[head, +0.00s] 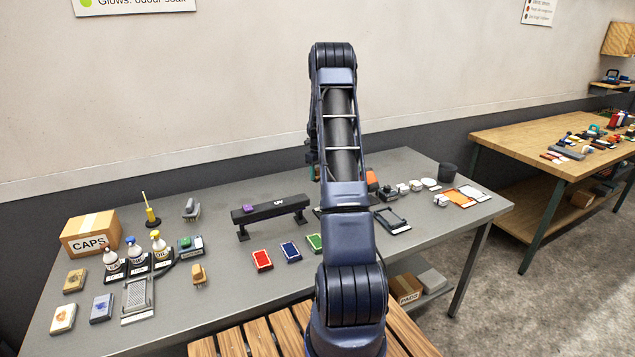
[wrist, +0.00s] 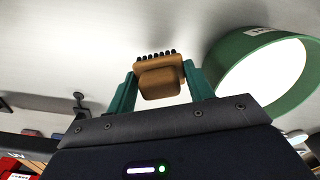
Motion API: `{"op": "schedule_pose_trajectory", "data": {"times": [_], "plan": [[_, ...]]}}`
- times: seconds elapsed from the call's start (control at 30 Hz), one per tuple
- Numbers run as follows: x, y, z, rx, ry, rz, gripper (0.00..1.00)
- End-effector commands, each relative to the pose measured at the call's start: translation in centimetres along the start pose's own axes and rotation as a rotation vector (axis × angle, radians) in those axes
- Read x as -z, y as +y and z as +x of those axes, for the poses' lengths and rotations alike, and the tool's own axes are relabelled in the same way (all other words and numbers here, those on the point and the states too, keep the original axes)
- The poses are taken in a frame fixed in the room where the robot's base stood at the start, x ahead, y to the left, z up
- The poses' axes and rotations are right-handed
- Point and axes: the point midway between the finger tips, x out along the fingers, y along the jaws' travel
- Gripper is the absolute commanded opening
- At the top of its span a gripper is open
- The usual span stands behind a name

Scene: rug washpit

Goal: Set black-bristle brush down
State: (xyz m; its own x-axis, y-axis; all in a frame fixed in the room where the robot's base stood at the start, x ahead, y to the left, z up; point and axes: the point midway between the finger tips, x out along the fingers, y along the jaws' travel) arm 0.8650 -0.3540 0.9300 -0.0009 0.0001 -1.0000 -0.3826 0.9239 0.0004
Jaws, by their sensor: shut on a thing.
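In the wrist view my gripper (wrist: 162,88) is shut on the black-bristle brush (wrist: 160,80), with one green finger on each side of its tan wooden body. The short black bristles point to the top of the picture. Grey surface shows beyond the brush; I cannot tell whether the bristles touch it. In the head view my arm hides the gripper and the held brush. The grey table (head: 222,305) stretches behind and to both sides of my arm.
A green round thing with a white face (wrist: 265,75) is close right of the gripper. A black bar stand (head: 270,210) and red (head: 262,260), blue (head: 290,251) and green pads stand left of my arm. Bottles and a CAPS box (head: 90,236) are further left.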

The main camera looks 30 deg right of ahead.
Motion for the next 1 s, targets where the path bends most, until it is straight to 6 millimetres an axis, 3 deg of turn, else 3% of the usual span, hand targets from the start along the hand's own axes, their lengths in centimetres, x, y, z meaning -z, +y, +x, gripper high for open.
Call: {"op": "schedule_pose_trajectory", "data": {"times": [0.17,0.43,0.83,0.87,0.97,1.0], "plan": [[0.0,0.0,0.9,0.000,0.000,0.000,0.28],[0.0,0.0,4.3,-0.001,-0.001,0.000,0.28],[0.0,0.0,4.8,0.000,-0.001,0.000,0.28],[0.0,0.0,4.8,0.000,-0.001,0.000,0.54],[0.0,0.0,4.8,0.000,-0.001,0.000,0.74],[0.0,0.0,4.8,0.000,-0.001,0.000,0.74]]}}
